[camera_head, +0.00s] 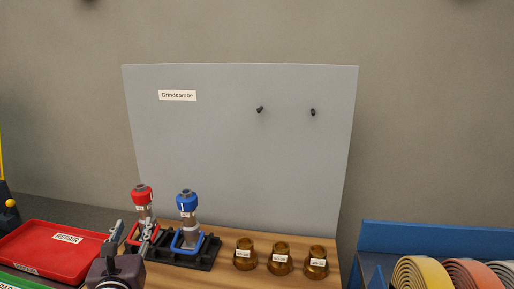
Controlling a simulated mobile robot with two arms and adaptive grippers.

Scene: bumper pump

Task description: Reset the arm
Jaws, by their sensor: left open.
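My left gripper (133,229) rises from the bottom edge at the left, with its two grey fingers spread apart and pointing up. It is open. Its right finger overlaps the red-topped fitting (142,195) in the picture; I cannot tell whether they touch. The red-topped fitting and a blue-topped fitting (187,202) stand upright in a black rack (205,254) on the wooden bench. The fitting's lower part is partly hidden by the gripper. My right gripper is not in view.
A red tray labelled REPAIR (40,250) lies at the left. Brass fittings (281,258) stand right of the rack. A blue bin (420,238) at the right holds coloured coiled hoses (421,272). A grey board (240,140) labelled Grindcombe, with two dark pegs, stands behind.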

